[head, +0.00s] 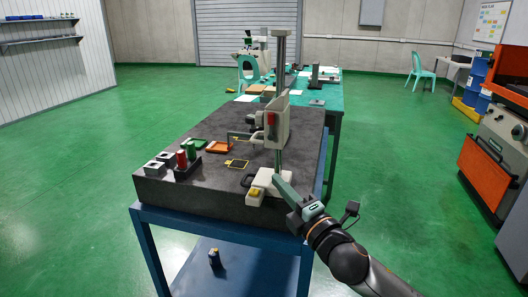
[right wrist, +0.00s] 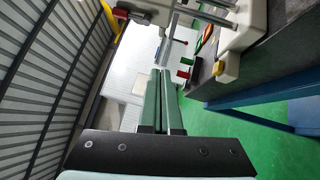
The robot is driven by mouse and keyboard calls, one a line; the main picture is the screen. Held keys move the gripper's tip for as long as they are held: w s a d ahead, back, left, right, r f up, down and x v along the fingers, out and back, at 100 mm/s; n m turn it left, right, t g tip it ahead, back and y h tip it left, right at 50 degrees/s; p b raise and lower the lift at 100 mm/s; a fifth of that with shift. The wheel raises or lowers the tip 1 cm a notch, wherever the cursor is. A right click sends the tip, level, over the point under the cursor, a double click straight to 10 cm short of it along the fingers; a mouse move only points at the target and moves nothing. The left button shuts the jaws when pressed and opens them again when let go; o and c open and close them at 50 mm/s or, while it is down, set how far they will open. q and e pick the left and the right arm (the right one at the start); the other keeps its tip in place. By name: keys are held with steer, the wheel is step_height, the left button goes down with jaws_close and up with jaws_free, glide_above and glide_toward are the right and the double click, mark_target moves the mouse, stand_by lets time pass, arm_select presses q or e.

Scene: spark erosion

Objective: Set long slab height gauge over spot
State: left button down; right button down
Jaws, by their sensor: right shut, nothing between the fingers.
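The height gauge (head: 277,123) stands upright on the dark slab (head: 215,196), near its right edge. It has a tall metal column, a grey carriage with a red part, and a cream base (head: 266,182) with a yellow button. A yellow-outlined square (head: 237,163), perhaps the spot, lies on the slab left of the base. My right gripper (head: 277,180) is shut and empty, its green fingers beside the base and column; whether they touch cannot be told. In the right wrist view the fingers (right wrist: 162,73) lie together, left of the base (right wrist: 240,25). My left gripper is out of view.
Red and green cylinders (head: 186,158) in a dark holder, grey blocks (head: 160,165) and green and orange trays (head: 218,147) occupy the slab's left side. A blue stand (head: 175,222) carries the slab. The slab's front left is clear. A teal table (head: 325,95) stands behind.

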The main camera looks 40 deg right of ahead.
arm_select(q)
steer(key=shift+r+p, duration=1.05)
arm_select(e)
steer(key=w+d+r, duration=0.2)
steer(key=w+d, duration=0.1)
steer(key=w, duration=0.8)
steer(key=shift+w+d, duration=0.35)
steer(key=shift+r, duration=0.15)
